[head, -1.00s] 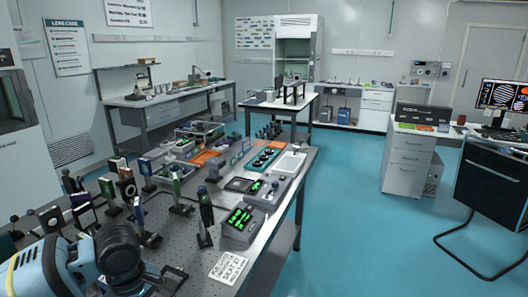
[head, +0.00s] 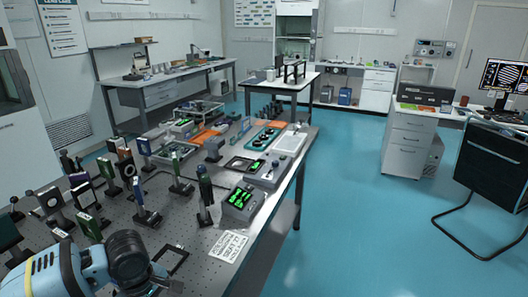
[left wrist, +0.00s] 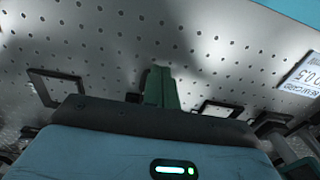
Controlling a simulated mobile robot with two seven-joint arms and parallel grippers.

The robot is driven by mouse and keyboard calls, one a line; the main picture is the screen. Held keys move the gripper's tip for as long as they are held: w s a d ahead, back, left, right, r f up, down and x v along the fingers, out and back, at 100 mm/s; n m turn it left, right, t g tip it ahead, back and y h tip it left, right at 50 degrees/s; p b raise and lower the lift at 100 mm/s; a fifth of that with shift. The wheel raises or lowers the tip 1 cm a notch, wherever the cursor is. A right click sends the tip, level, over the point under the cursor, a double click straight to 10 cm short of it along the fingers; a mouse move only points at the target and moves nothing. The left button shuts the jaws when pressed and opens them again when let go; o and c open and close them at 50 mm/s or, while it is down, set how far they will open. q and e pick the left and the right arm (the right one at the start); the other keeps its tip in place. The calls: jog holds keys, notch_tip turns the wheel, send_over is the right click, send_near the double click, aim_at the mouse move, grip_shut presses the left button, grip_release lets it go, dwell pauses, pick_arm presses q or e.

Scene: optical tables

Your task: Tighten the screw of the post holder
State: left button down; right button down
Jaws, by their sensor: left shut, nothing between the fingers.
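Several dark posts in holders stand on the perforated optical table (head: 185,240). My right gripper is not in view.
A teal tray (head: 262,138) and a white tray (head: 291,143) sit farther back.

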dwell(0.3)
pick_arm(q)
jog(key=shift+w+a, duration=0.2)
jog(key=shift+a, duration=0.05)
dwell(0.5)
jog(key=shift+w+r+p, duration=0.1)
jog(key=shift+p, duration=0.3)
jog(key=shift+w+d, duration=0.1)
jog(key=shift+d, duration=0.05)
jog(key=shift+w, duration=0.2)
jog(key=shift+s+d, duration=0.15)
jog(key=shift+d, duration=0.3)
jog(key=shift+r, duration=2.95)
